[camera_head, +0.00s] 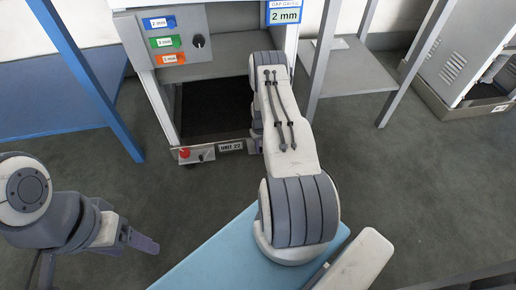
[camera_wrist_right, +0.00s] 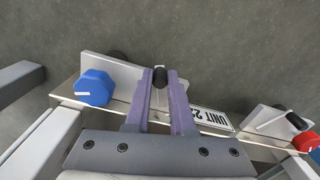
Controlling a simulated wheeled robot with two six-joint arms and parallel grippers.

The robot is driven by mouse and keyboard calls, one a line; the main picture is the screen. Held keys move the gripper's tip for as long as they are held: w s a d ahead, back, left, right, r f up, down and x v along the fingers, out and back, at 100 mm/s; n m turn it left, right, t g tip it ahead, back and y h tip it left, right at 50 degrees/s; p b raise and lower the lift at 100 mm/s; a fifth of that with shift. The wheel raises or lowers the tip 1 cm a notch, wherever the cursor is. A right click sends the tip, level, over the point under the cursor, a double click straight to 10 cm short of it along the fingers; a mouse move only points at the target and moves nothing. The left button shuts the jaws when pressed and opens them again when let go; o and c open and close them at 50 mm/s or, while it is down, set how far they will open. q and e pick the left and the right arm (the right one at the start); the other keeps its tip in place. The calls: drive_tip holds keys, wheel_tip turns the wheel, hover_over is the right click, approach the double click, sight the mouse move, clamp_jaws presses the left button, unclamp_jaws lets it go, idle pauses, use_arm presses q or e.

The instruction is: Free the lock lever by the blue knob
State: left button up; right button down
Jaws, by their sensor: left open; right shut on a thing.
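The blue knob (camera_wrist_right: 94,88) sits on a pale plate at the left of the right wrist view. The lock lever (camera_wrist_right: 160,77), with a black tip, is beside it, between the fingers of my right gripper (camera_wrist_right: 162,98). That gripper is shut on the lever. In the head view my right arm hides the blue knob and this lever. My left gripper (camera_head: 140,241) is open and empty above the floor at the lower left, far from the unit.
A red knob (camera_head: 184,153) and a second lever (camera_wrist_right: 275,118) sit at the unit's other front corner. Between them is the UNIT 22 label (camera_head: 231,147). A panel (camera_head: 167,38) with coloured tags and a black dial is above. Blue (camera_head: 80,100) and grey (camera_head: 347,68) tables flank the unit.

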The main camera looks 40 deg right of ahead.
drive_tip(key=shift+d+n, duration=0.4)
drive_tip(key=shift+n, duration=0.4)
drive_tip(key=c, duration=0.8)
unclamp_jaws()
drive_tip(key=shift+o, duration=0.2)
wheel_tip(320, 180, up, 10)
drive_tip(key=p, duration=0.5)
drive_tip(key=shift+r, duration=0.25)
